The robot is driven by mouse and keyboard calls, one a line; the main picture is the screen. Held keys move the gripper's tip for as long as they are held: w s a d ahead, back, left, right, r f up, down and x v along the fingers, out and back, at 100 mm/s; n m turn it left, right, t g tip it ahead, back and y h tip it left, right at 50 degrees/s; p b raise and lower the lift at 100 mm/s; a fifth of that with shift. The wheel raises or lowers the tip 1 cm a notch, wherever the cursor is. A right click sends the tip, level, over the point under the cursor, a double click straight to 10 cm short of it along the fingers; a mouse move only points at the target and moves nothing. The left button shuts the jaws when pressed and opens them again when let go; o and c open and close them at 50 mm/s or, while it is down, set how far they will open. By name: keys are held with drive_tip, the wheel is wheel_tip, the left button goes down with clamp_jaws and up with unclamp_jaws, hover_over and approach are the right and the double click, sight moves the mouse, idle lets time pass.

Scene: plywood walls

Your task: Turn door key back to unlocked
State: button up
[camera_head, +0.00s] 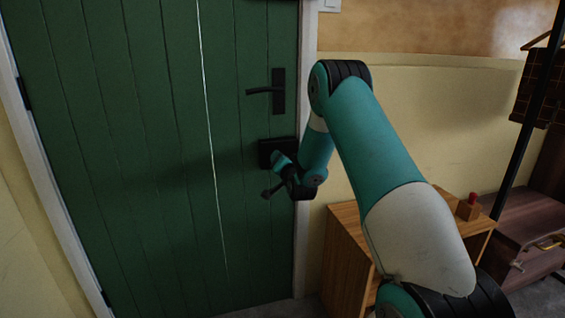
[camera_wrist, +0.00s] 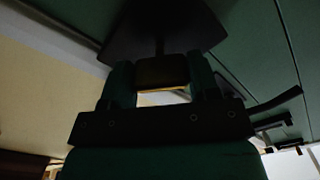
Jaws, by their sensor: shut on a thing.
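The green door (camera_head: 160,130) stands closed in its pale frame. A dark lock plate (camera_head: 277,147) sits on it below the lever handle, partly hidden behind my wrist. In the wrist view the lock plate (camera_wrist: 165,28) is at the top, with a thin stem running from it to the key. The key's dark, blocky head (camera_wrist: 162,71) lies between the two fingers of my gripper (camera_wrist: 162,78), which is shut on it. In the head view my gripper (camera_head: 278,172) is at the lock and the key is hidden. The dim light hides any lock marking.
The black lever handle (camera_head: 266,91) sticks out to the left just above the lock. A wooden cabinet (camera_head: 345,250) stands right of the door, with a small red-topped object (camera_head: 469,207) on it. A dark chest (camera_head: 535,232) and black post are farther right.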

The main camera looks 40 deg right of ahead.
drive_tip(key=m+p, duration=0.1)
drive_tip(key=m, duration=0.4)
drive_tip(key=shift+m, duration=0.3)
drive_tip(key=shift+m+p, duration=1.1)
drive_tip(key=shift+m, duration=1.2)
drive_tip(key=o, duration=0.9)
drive_tip(key=b+v, duration=1.6)
drive_tip(key=v, duration=0.1)
drive_tip(key=shift+s+a, duration=0.1)
drive_tip(key=shift+s, duration=0.1)
